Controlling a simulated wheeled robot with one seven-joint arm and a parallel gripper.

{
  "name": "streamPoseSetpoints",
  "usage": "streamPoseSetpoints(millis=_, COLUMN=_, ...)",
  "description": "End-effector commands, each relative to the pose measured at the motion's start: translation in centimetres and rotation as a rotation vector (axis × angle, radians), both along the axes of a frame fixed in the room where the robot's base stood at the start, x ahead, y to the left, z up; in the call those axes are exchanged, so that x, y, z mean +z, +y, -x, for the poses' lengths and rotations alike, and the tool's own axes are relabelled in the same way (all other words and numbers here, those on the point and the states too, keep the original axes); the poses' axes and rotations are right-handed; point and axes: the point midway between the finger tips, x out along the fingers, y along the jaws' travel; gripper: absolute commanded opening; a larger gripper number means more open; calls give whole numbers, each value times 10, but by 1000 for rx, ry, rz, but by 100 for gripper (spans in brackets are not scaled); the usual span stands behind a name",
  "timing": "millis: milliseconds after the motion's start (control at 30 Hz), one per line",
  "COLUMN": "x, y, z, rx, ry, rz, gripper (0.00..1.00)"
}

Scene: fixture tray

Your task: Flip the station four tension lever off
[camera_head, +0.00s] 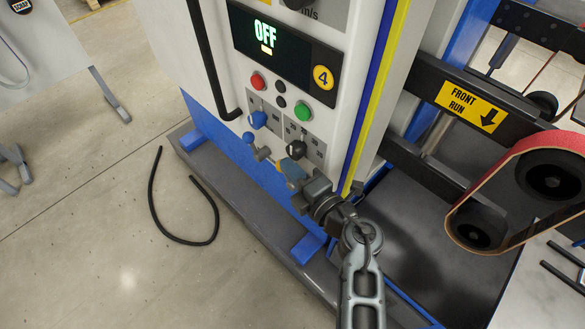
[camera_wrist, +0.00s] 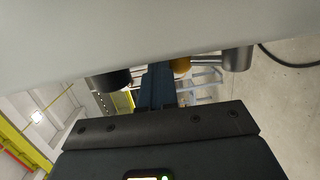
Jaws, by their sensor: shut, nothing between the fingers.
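The station four panel (camera_head: 285,95) carries a round yellow "4" label (camera_head: 323,77) and a display (camera_head: 265,37) reading OFF. Below its buttons are a blue knob (camera_head: 257,120), a blue ball (camera_head: 249,137) lower left and a black ball-ended lever (camera_head: 297,149). Which one is the tension lever I cannot tell; the small labels are unreadable. My gripper (camera_head: 284,167) is just below the black ball, close to the panel. In the wrist view its fingers (camera_wrist: 158,85) are together and empty, between a dark knob (camera_wrist: 110,80) and a yellow ball (camera_wrist: 181,65). Contact is unclear.
A red button (camera_head: 257,81) and a green button (camera_head: 301,112) sit above the levers. A belt loop (camera_head: 520,185) on rollers is at the right. A black cable or belt (camera_head: 184,241) lies on the floor.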

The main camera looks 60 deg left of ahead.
Motion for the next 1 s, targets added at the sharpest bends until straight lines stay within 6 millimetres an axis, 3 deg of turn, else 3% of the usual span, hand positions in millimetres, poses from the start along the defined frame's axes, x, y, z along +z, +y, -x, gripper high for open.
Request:
streamPoseSetpoints(millis=433, x=0, y=-4, z=0, rx=1, ry=0, rz=1, gripper=0)
streamPoseSetpoints(millis=800, x=5, y=-60, z=-5, rx=-3, ry=1, rz=0, gripper=0)
streamPoseSetpoints(millis=1000, x=7, y=-76, z=-5, rx=-1, ry=0, rz=0, gripper=0)
